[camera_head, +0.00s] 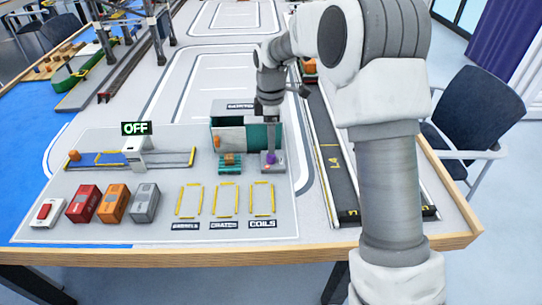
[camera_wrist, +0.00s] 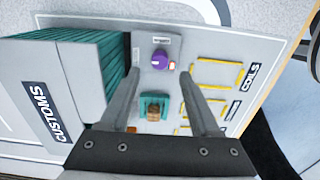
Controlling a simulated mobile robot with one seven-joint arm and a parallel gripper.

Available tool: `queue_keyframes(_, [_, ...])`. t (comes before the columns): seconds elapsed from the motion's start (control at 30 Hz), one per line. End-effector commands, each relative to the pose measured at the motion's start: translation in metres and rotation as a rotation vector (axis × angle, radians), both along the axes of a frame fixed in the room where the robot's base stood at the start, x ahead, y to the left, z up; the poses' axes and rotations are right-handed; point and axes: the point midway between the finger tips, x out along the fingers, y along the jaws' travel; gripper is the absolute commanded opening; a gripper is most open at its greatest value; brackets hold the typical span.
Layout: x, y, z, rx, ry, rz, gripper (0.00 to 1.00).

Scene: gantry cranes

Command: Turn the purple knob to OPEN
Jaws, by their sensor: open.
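The purple knob (camera_head: 271,158) sits on a small grey panel at the right of the control board, beside the green customs shed. In the wrist view the purple knob (camera_wrist: 160,60) lies between and just beyond the two fingertips. A small white and red tag touches its right side, and a white label stands above it; their text is too small to read. My gripper (camera_head: 269,117) points down above the knob in the head view. In the wrist view my gripper (camera_wrist: 160,72) is open, with nothing between its fingers.
The customs shed (camera_head: 246,134) stands close left of the knob. Yellow-framed bays (camera_head: 225,200) lie in front, and a dark lane (camera_head: 332,160) runs at the right.

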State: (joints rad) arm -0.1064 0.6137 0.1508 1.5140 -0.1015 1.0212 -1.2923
Motion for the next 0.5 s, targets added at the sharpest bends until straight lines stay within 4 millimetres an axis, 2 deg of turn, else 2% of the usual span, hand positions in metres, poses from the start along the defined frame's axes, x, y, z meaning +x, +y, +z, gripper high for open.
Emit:
queue_keyframes(0.03, [-0.001,0.000,-0.014,-0.001,0.004,0.000,0.63])
queue_keyframes(0.2, [0.000,-0.001,-0.041,-0.001,0.002,-0.001,0.63])
queue_keyframes(0.33, [0.000,0.000,-0.053,0.000,0.001,-0.001,0.63])
queue_keyframes(0.5, [0.000,0.000,-0.058,0.000,0.001,-0.001,0.63])
